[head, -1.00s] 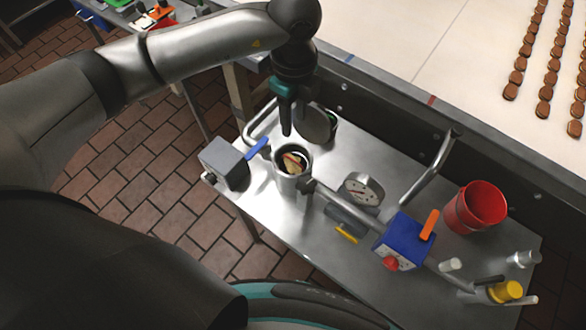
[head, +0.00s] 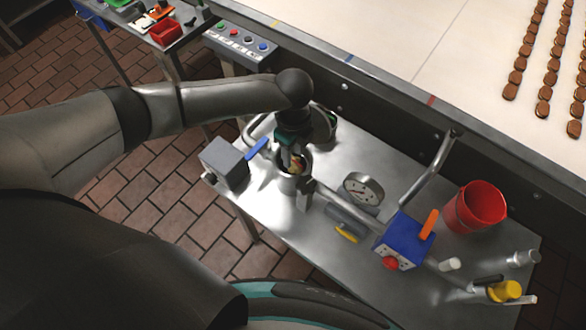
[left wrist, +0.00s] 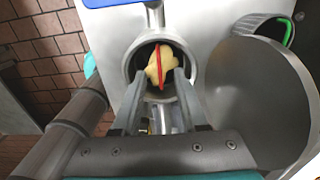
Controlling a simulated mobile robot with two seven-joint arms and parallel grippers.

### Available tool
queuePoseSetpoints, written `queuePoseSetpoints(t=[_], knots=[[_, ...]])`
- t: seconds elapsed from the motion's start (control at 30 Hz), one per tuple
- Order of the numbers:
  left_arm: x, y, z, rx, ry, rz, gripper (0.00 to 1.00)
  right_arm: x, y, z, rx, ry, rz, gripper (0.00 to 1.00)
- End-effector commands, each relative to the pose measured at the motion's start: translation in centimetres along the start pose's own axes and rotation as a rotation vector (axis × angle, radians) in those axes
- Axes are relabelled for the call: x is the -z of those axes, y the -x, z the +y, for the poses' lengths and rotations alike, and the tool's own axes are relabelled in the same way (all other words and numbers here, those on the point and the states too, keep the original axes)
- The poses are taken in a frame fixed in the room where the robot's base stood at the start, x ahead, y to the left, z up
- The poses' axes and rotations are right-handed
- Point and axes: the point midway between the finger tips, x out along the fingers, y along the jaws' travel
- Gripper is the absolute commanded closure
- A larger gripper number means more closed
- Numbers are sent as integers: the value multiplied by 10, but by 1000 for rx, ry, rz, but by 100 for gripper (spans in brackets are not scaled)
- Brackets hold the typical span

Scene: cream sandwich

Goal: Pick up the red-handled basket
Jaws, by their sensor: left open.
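The red handle (left wrist: 160,67) is a thin red strip standing over pale yellow contents inside the round metal cylinder (left wrist: 190,66). The basket's walls are hidden down inside the cylinder. In the head view the red and yellow contents (head: 296,164) show partly behind my gripper. My right gripper is out of view.
A grey box with a blue lever (head: 257,149) stands left of the cylinder. To the right are a dial gauge (head: 363,189), a blue box (head: 403,240) and a red bucket (head: 475,207). A round metal lid (left wrist: 262,100) stands close beside my gripper.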

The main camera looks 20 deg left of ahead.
Motion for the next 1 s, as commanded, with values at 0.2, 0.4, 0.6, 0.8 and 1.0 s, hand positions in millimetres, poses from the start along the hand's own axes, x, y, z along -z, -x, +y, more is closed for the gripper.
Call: queuePoseSetpoints(t=[0.2, 0.4, 0.6, 0.8, 1.0], knots=[[0, -10, 0, 0, -1, 0, 57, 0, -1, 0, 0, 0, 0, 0], [0, -10, 0, 0, -1, 0, 64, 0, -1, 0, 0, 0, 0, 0], [0, -9, 0, 0, -1, 0, 87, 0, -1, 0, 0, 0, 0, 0], [0, -9, 0, 0, -1, 0, 100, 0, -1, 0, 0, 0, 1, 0], [0, -9, 0, 1, -1, 0, 100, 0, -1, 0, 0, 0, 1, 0]])
